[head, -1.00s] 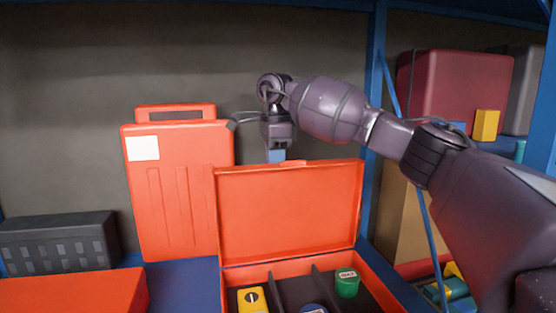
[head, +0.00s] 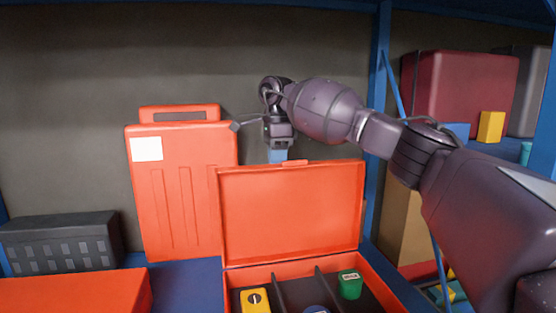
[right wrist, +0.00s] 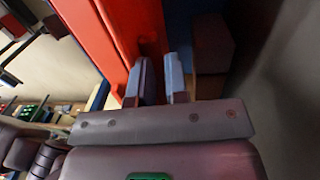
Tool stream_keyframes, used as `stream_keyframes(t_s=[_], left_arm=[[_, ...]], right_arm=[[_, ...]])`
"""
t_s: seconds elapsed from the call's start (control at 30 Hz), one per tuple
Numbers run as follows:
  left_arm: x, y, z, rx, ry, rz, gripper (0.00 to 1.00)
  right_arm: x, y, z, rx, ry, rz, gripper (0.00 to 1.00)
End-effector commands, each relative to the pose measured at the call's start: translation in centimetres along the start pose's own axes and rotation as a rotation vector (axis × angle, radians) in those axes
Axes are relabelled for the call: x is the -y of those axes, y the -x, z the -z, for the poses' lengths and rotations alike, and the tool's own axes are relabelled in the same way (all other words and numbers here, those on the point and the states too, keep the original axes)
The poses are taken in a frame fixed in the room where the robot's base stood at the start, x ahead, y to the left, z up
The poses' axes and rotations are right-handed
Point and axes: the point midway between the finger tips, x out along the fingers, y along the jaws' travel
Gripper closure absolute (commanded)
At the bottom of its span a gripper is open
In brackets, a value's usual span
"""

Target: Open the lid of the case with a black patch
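An orange case (head: 242,275) stands in the middle of the head view with its lid (head: 290,212) raised and tilted up at the back. I cannot make out a black patch on it. My right arm reaches over from the right, and my right gripper (head: 278,155) points down behind the lid's top edge, its tips hidden by the lid. In the right wrist view the two fingers of the right gripper (right wrist: 160,82) stand a small gap apart, with orange surface beside them and nothing seen held. My left gripper is out of view.
An upright orange case (head: 180,195) with a white patch leans at the back wall. A black crate (head: 62,243) and another orange surface (head: 75,293) lie left. The open case holds a yellow item (head: 255,300) and a green item (head: 350,285). A blue post (head: 376,100) stands right.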

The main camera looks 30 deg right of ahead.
Motion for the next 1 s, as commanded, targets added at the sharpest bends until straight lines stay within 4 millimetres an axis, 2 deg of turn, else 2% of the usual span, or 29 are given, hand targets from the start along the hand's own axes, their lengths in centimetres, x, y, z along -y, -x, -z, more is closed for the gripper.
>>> stream_keyframes(t_s=[0.03,0.1,0.47,0.67,1.0], left_arm=[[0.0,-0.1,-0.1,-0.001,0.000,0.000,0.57],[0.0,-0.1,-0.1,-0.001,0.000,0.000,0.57],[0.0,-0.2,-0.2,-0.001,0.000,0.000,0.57],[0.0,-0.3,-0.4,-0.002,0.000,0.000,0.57],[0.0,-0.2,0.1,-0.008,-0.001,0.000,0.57]], right_arm=[[-0.1,-3.3,-0.3,-0.022,0.011,-0.048,0.68],[-0.1,-3.3,-0.3,-0.022,0.011,-0.047,0.60],[-0.1,-2.6,-0.3,-0.019,0.010,-0.041,0.60],[-0.3,0.4,-0.3,-0.015,0.009,-0.032,0.60],[-0.8,7.8,-0.1,-0.005,0.003,-0.005,0.60]])
